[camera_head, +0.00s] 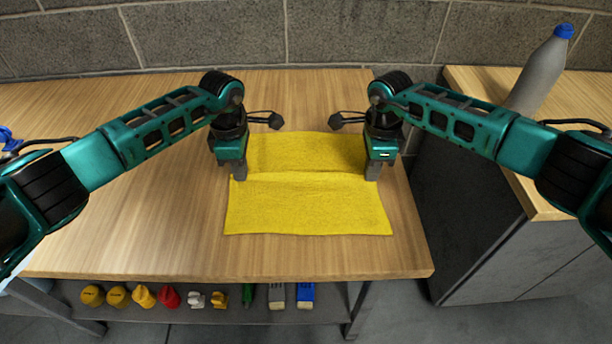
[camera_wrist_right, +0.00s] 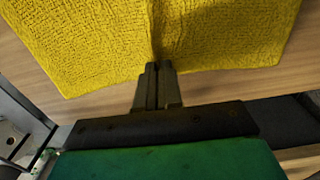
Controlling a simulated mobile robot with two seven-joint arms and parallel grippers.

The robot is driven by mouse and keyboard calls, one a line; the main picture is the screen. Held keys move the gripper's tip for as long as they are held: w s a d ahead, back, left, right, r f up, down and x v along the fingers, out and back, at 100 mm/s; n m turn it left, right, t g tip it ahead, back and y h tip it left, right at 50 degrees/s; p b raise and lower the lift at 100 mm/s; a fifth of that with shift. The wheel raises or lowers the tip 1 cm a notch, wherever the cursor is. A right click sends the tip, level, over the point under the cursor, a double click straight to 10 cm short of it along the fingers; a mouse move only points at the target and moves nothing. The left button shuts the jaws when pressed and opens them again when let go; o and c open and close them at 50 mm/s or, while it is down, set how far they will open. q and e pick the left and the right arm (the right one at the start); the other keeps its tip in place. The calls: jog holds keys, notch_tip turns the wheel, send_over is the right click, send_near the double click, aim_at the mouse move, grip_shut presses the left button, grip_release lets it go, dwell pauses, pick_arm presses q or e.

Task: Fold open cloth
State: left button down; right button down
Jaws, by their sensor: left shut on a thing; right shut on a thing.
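A yellow cloth (camera_head: 305,208) lies spread on the wooden table, with a crease running across it between my two grippers. My left gripper (camera_head: 239,175) is shut on the cloth's left edge, near the crease. My right gripper (camera_head: 373,175) is shut on the cloth's right edge at about the same height. In the right wrist view, the closed fingers (camera_wrist_right: 157,78) pinch the edge of the cloth (camera_wrist_right: 95,40), and a fold line runs away from them.
The wooden table (camera_head: 130,225) is clear around the cloth. A grey bottle with a blue cap (camera_head: 540,72) stands on a cabinet at the right. A shelf below the table's front edge holds several small items, including a red one (camera_head: 169,296). A block wall stands behind.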

jog(key=shift+s, duration=0.1)
